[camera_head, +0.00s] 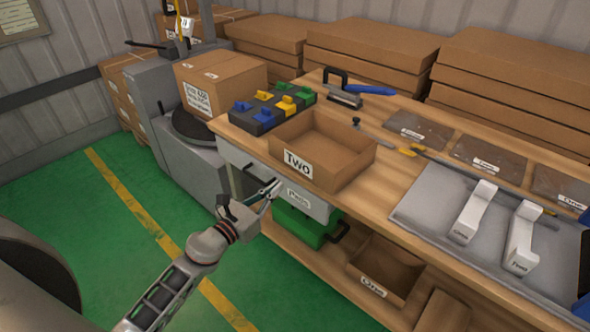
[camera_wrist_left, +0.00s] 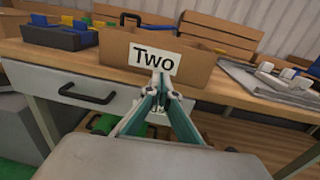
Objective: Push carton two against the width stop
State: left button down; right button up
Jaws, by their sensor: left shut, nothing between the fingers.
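Carton two (camera_head: 345,150) is an open, empty brown box with a white "Two" label, standing upright on the wooden bench near its front edge. Its labelled front also shows in the left wrist view (camera_wrist_left: 195,72). My left gripper (camera_head: 273,188) is shut and empty, in front of the bench edge and below the label. In the left wrist view its fingertips (camera_wrist_left: 160,80) overlap the label's lower edge; I cannot tell whether they touch. A small knobbed metal bar (camera_head: 372,131) lies behind the carton; I cannot tell if it is the width stop. My right gripper is not in view.
White pieces (camera_head: 475,212) lie on a grey mat to the right. A drawer with a handle (camera_wrist_left: 85,96) is below the bench top.

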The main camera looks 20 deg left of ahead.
aim_at(302, 165)
pick_arm(q)
jog(key=x, duration=0.9)
jog(key=shift+w+d+f, duration=0.1)
jog(key=shift+w, duration=0.15)
jog(key=b+x, duration=0.2)
jog(key=x, duration=0.6)
jog(key=shift+w+f+b, duration=0.15)
jog(key=shift+w+b, duration=0.05)
jog(key=shift+b, duration=0.1)
jog(key=shift+w+d, duration=0.1)
jog(key=shift+w, duration=0.25)
